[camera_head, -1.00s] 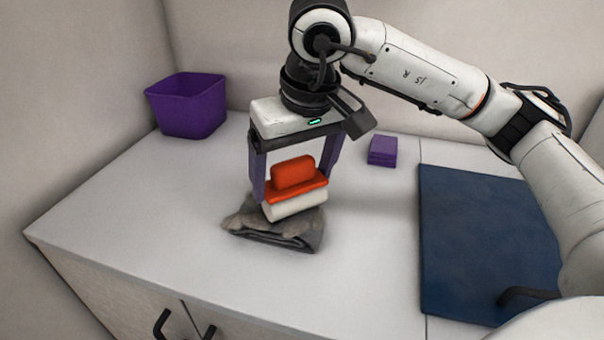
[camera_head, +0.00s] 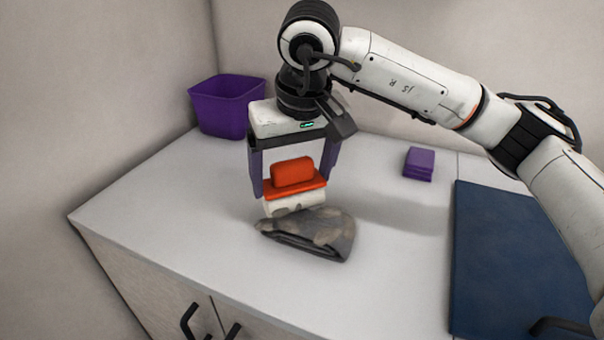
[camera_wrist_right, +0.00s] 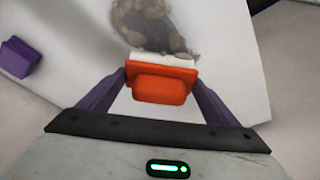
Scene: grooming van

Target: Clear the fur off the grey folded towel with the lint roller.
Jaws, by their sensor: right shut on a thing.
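The grey folded towel (camera_head: 325,240) lies on the white counter, with lighter brownish fur patches on its top. It also shows at the top of the right wrist view (camera_wrist_right: 150,28). My right gripper (camera_head: 292,187) is shut on the lint roller, which has an orange handle (camera_head: 292,172) and a white roll (camera_head: 285,206) facing down. The roll is at the towel's far left edge and overlaps it in the head view; I cannot tell whether it touches. The white roll has greyish marks on it. My left gripper is not in view.
A purple bin (camera_head: 228,106) stands at the back left by the wall. A small purple block (camera_head: 419,163) lies behind and right of the towel. A dark blue mat (camera_head: 510,260) covers the right side. The counter around the towel is clear.

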